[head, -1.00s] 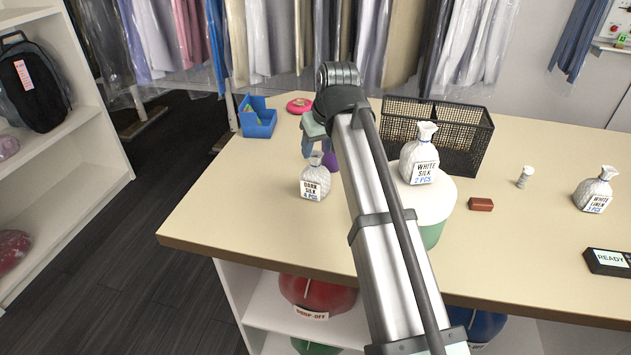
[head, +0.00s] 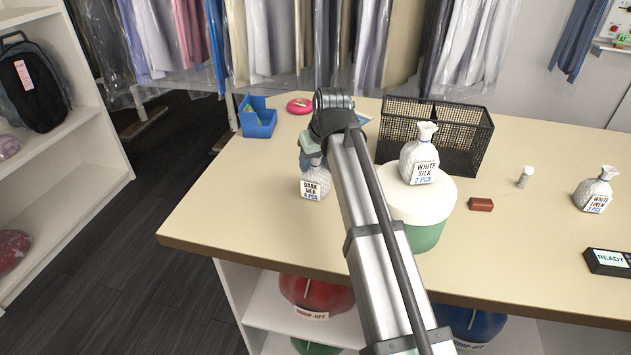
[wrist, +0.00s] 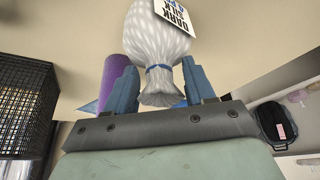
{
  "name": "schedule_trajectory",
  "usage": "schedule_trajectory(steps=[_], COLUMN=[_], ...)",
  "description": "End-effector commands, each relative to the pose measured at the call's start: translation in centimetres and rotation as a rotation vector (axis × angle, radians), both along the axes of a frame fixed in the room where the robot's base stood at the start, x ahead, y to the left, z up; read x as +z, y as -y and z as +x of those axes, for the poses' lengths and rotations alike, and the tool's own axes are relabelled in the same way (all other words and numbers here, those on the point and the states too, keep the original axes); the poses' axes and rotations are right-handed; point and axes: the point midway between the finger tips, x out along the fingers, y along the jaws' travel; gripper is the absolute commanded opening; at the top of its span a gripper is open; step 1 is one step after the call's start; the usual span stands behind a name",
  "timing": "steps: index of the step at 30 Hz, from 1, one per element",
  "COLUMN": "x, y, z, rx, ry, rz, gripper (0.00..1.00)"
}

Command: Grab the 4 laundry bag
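The dark silk bag (head: 315,181) is a small whitish bag with a tag that reads DARK SILK and a piece count that looks like 4. It stands on the table left of my arm. In the wrist view the bag (wrist: 157,40) is upside down, its tied neck between the two blue fingers. My gripper (wrist: 160,82) is open around the neck, with small gaps seeming to remain beside it. In the head view my gripper (head: 308,160) is at the bag's top, its fingers partly hidden.
The white silk bag (head: 420,155) stands on a white-and-green round container (head: 427,235) right of my arm. A black mesh basket (head: 465,130) is behind. A purple cylinder (wrist: 116,75) is close beside a finger. The white linen bag (head: 594,188) is far right. Table left of the bag is clear.

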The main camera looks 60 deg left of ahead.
Motion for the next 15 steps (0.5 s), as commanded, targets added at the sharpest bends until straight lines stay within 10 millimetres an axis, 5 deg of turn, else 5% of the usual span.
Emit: schedule_trajectory(steps=[15], x=[0.01], y=[0.03], z=[0.01], rx=[0.0], ry=[0.0], rz=[-0.001], gripper=[0.04])
